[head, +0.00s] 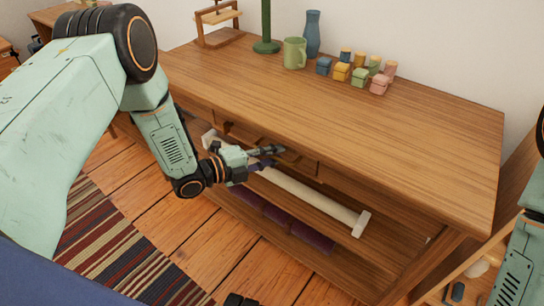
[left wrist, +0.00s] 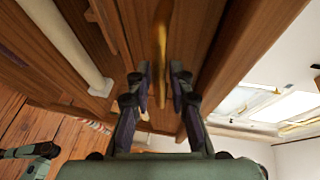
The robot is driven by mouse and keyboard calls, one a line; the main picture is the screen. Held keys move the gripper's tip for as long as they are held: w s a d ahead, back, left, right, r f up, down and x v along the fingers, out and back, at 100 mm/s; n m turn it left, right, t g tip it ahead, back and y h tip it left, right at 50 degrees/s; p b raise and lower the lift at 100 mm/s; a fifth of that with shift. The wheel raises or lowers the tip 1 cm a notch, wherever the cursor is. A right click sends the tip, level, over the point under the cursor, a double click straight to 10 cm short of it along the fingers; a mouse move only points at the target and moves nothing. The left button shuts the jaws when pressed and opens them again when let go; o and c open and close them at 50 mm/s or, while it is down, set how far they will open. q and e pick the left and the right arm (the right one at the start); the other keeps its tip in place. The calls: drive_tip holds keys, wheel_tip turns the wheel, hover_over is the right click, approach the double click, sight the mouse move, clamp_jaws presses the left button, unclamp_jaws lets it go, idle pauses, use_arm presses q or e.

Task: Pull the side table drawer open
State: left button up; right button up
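The wooden side table (head: 420,135) stands against the wall, with a drawer front (head: 302,164) under its top. My left gripper (head: 276,157) is at the drawer front, its fingers pointing toward the right of the picture. In the left wrist view, a slim yellowish bar handle (left wrist: 161,35) runs between the two dark fingers of the left gripper (left wrist: 161,82). The fingers are apart, with a narrow gap on each side of the bar, so they are around it but not closed. The drawer looks shut. My right gripper is not seen; only part of my right arm shows at the right edge.
On the tabletop stand a green mug (head: 294,53), a blue vase (head: 312,35), a green post (head: 266,25) and several small colored pots (head: 360,77). A pale bar (head: 315,198) lies below the drawer. A striped rug (head: 125,240) covers the floor at left.

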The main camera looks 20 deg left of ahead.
use_arm(q)
drive_tip(key=shift+a, duration=0.2)
drive_tip(key=shift+c, duration=0.4)
drive_tip(key=shift+d, duration=0.1)
clamp_jaws()
